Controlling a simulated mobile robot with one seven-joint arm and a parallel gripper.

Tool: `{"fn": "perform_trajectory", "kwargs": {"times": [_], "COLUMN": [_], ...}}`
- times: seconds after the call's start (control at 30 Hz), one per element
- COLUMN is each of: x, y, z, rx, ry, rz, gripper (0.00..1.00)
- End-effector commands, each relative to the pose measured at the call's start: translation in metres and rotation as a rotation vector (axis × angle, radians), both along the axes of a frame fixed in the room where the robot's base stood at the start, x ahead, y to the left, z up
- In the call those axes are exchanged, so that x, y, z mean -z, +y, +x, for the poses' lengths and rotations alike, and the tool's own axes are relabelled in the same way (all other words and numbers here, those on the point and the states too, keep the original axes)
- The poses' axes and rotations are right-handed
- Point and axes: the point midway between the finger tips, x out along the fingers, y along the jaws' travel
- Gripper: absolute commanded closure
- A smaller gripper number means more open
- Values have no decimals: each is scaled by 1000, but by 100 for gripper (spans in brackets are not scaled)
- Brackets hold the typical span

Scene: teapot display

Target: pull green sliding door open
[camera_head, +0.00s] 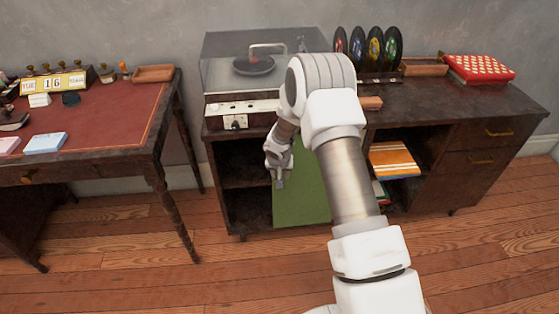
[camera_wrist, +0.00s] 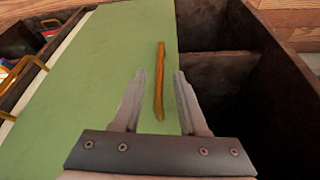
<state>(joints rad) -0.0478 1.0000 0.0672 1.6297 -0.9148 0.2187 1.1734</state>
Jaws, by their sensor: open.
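The green sliding door (camera_head: 302,196) stands in the front of the dark wooden cabinet, with an open compartment to its left. In the wrist view the green door (camera_wrist: 90,75) fills the middle and left, and a long thin brass-coloured handle (camera_wrist: 159,82) runs along it near one edge. My gripper (camera_head: 279,184) is in front of the door's left edge. In the wrist view my gripper (camera_wrist: 167,75) is open, with one finger on each side of the handle's near part. I cannot tell whether the fingers touch the handle or the door.
A record player (camera_head: 252,70) and records on a rack (camera_head: 368,50) stand on the cabinet top. Shelves with an orange striped item (camera_head: 393,160) are right of the door. A red-topped desk (camera_head: 95,115) stands at the left. The wooden floor (camera_head: 245,270) in front is clear.

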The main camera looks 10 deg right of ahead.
Motion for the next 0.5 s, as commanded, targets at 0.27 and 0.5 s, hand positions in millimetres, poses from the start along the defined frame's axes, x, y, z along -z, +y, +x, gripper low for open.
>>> {"fn": "perform_trajectory", "kwargs": {"times": [0.27, 0.5], "x": [-64, -109], "y": [6, 10], "z": [-24, -43], "rx": [0, 1], "ry": [-2, -1], "rz": [0, 0], "gripper": [58, 58]}}
